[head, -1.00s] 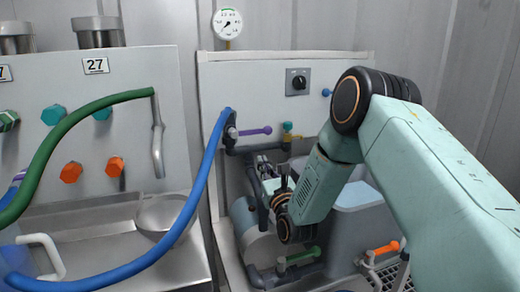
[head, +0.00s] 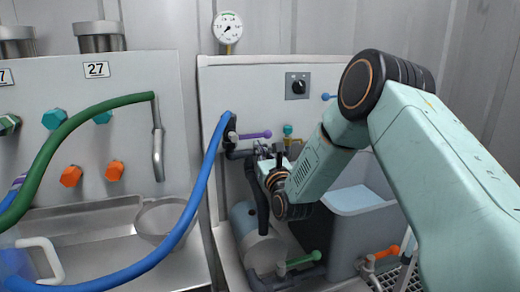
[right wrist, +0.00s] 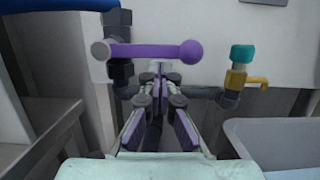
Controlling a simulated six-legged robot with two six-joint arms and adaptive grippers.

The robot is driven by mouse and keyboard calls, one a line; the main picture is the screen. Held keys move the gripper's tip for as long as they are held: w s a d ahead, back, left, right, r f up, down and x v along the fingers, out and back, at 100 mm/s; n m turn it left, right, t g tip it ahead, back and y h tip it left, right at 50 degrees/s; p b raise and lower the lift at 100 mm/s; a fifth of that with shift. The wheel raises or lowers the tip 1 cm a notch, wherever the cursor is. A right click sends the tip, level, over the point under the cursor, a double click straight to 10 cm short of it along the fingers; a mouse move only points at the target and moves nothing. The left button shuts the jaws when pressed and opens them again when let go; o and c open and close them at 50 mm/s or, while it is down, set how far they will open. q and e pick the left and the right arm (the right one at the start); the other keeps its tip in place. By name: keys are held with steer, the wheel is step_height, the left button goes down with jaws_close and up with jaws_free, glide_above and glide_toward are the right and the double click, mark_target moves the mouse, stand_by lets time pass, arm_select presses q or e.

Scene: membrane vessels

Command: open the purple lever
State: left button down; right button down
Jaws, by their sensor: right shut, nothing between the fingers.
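The purple lever (head: 254,135) sticks out sideways from a dark valve on the pipe below the white panel. In the right wrist view the purple lever (right wrist: 155,51) lies level, with a round knob at its right end. My right gripper (head: 262,150) is shut and empty, just below the lever in the head view. In the right wrist view its fingertips (right wrist: 160,72) point forward beneath the lever's bar, near its right half. I cannot tell whether they touch it. My left gripper does not show.
A blue hose (head: 196,190) hangs left of the valve. A teal-topped yellow valve (right wrist: 238,72) sits right of the lever. A grey tub (head: 352,215) stands below right. Green (head: 300,259) and orange (head: 384,251) levers are lower down. A sink (head: 160,218) is at left.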

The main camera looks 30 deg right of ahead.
steer(key=shift+d+r+n+p, duration=0.15)
steer(key=shift+n+p, duration=0.2)
steer(key=shift+n, duration=0.55)
steer(key=shift+y, duration=0.3)
